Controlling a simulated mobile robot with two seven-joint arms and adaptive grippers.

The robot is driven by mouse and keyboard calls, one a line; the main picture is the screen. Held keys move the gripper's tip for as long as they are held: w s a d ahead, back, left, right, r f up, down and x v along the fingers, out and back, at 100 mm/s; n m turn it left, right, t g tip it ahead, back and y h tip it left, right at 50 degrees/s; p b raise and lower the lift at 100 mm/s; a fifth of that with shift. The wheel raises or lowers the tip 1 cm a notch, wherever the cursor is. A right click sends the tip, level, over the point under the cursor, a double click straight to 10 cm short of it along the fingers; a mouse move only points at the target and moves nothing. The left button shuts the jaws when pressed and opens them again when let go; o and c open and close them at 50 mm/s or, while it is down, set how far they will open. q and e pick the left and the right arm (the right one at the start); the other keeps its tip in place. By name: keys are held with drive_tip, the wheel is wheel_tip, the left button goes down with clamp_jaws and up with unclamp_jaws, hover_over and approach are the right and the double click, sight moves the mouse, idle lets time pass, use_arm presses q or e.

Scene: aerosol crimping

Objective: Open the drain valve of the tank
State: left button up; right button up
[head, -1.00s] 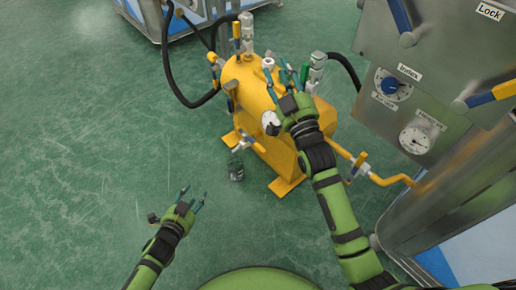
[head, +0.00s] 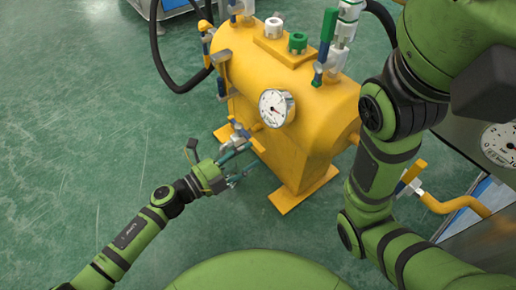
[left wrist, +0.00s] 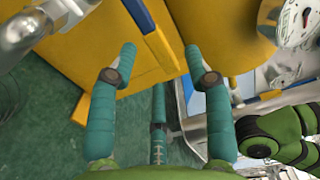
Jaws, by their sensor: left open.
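The yellow tank (head: 297,152) stands in the middle of the head view, with a round gauge (head: 276,108) on its near end. A small metal valve (head: 238,136) with a blue part sits low beside the tank, left of the gauge. My left gripper (head: 246,163) is open and empty, just below this valve in the head view. In the left wrist view its teal fingers (left wrist: 160,60) are spread before the tank's yellow surface (left wrist: 225,35). A metal fitting (left wrist: 35,25) shows at upper left there. Contact with the valve cannot be told. My right gripper is out of view.
Other fittings, one with a blue lever (head: 326,38), and green and white caps stand on the tank. Black hoses (head: 158,60) run behind it. A yellow pipe (head: 450,204) and a gauge panel (head: 498,145) are at right. The green floor (head: 70,130) at left is clear.

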sight(256, 148)
use_arm(q)
drive_tip(key=shift+b+x, duration=0.65)
drive_tip(key=shift+x, duration=1.55)
clamp_jaws()
drive_tip(key=shift+a, duration=0.15)
